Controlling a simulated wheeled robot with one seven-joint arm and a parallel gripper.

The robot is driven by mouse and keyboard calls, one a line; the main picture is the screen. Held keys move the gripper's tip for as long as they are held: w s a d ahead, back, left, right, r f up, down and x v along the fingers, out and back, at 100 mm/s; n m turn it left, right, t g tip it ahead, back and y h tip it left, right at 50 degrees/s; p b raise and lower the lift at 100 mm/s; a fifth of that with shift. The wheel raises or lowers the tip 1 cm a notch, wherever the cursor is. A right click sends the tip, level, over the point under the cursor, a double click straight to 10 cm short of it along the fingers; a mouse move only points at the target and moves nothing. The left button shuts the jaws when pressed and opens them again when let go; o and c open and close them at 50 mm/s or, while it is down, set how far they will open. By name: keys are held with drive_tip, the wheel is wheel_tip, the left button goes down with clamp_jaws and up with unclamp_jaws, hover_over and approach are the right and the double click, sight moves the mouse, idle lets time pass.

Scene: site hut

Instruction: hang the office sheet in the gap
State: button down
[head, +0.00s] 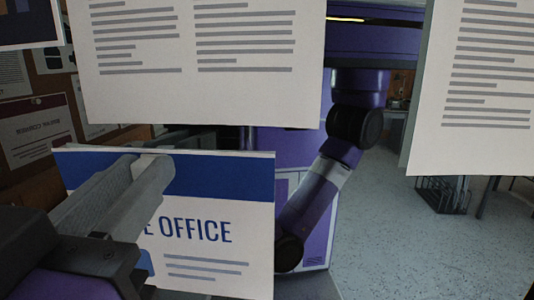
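The office sheet (205,265) is white with a blue band along its top and the letters "E OFFICE" showing. It stands upright at the lower left. My gripper (148,167) reaches in from the lower left and its fingers appear shut on the sheet at its upper left. The fingers hide the start of the lettering. One printed white sheet (200,103) hangs above the office sheet and another (470,150) hangs at the right. A gap lies between these two. Their top edges are out of view, and I cannot see what holds them.
A brown board (30,95) with pinned papers is at the far left. A purple machine with a jointed arm (325,185) shows behind the sheets; I cannot tell whether it is a reflection. A dark wire rack (442,193) stands on the speckled floor (430,250), which is open at lower right.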

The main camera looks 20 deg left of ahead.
drive_tip(key=c, duration=1.2)
unclamp_jaws()
drive_tip(key=shift+w, duration=0.1)
